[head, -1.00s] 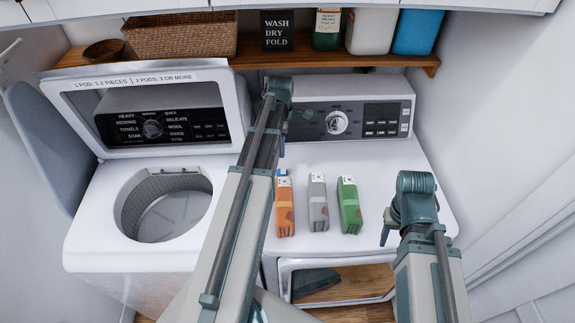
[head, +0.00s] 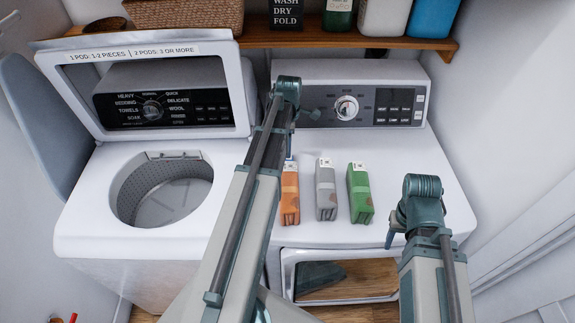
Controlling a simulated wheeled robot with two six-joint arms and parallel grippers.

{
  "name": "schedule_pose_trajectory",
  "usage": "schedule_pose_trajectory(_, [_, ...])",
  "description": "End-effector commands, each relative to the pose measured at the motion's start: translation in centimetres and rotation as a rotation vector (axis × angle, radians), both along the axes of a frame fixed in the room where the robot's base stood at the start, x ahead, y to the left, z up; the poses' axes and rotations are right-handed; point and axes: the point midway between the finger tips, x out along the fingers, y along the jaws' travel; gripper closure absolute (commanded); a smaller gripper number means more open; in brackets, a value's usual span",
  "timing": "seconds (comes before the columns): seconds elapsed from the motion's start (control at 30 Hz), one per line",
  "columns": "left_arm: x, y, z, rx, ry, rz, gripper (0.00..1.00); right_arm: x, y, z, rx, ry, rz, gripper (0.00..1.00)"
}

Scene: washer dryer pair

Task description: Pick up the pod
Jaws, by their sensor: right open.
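I cannot make out a separate loose pod. My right gripper (head: 393,233) is over the dryer's front edge, to the right of the green box and apart from it. It is open and empty. My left gripper (head: 308,115) is mostly hidden behind its own arm, near the dryer's control panel. Its jaws cannot be made out.
The washer (head: 85,215) on the left has its lid (head: 150,50) raised and an empty drum (head: 170,200). A label on the lid reads "1 pod: 1-2 pieces, 2 pods: 3 or more". A shelf (head: 350,38) with a basket and bottles hangs above.

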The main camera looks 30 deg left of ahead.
Motion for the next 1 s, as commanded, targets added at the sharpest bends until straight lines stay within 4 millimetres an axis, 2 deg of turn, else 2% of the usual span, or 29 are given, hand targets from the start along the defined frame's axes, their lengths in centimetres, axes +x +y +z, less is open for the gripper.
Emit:
schedule_pose_trajectory(0.33, [0.0, 0.0, -1.0, 0.0, 0.0, 0.0, 0.22, 0.0, 0.0, -1.0, 0.0, 0.0, -0.001, 0.5])
schedule_pose_trajectory(0.73, [-0.2, -0.2, -5.4, 0.0, 0.0, 0.0, 0.22, 0.0, 0.0, -5.4, 0.0, 0.0, -0.002, 0.5])
schedule_pose_trajectory(1.0, [-0.2, -0.2, -5.4, 0.0, 0.0, 0.0, 0.22, 0.0, 0.0, -5.4, 0.0, 0.0, -0.002, 0.5])
